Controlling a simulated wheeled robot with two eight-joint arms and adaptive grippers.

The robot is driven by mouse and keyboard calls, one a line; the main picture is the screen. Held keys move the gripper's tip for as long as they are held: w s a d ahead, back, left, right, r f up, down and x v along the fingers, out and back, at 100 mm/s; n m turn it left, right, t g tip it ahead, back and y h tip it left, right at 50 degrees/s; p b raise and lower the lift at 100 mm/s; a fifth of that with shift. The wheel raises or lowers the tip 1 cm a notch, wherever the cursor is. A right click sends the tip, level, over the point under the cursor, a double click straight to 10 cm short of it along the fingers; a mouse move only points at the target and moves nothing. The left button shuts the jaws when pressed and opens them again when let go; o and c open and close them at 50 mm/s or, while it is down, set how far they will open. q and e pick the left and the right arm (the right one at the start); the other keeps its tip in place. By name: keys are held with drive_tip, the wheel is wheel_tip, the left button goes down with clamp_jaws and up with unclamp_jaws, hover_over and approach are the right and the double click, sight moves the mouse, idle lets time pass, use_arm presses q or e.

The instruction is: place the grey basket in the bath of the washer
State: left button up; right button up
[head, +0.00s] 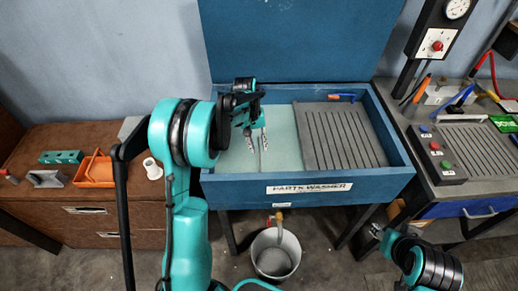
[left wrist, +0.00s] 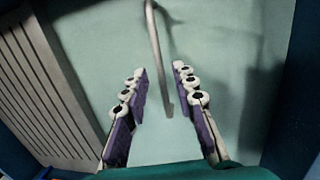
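A small grey open-looking object (head: 48,178) lies on the brown cabinet at the far left. It may be the grey basket, but it is too small to be sure. The parts washer (head: 309,188) is blue with its lid raised, and the pale green floor of its bath (head: 230,155) shows. My left gripper (head: 257,146) is over the bath's left part. In the left wrist view my left gripper (left wrist: 160,100) is open, with nothing between its pads. A thin bent grey rod (left wrist: 155,40) shows beyond them. My right gripper (head: 376,231) is low at the right, far from the cabinet.
A slatted grey rack (head: 345,138) covers the bath's right side. An orange basket (head: 95,172), a teal block (head: 61,157) and a white spool (head: 152,168) sit on the cabinet. A bucket (head: 275,256) stands below the washer. The right bench (head: 480,160) is cluttered.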

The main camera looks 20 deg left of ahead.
use_arm(q)
wheel_tip(320, 180, up, 9)
drive_tip(key=a+p, duration=0.1)
drive_tip(key=p, duration=0.1)
drive_tip(key=s+d+r+m+t+y, duration=0.1)
drive_tip(key=s+d+r+t, duration=0.1)
drive_tip(key=s+d+r, duration=0.3)
drive_tip(key=s+d+r+m+t+y, duration=0.1)
drive_tip(key=s+d+r+m+t, duration=0.15)
drive_tip(key=s, duration=0.45)
drive_tip(key=s+d+f+m+t, duration=0.2)
drive_tip(key=s+t, duration=0.1)
drive_tip(key=s, duration=0.7)
drive_tip(key=shift+s+d, duration=0.35)
drive_tip(key=shift+f, duration=0.15)
idle(0.4)
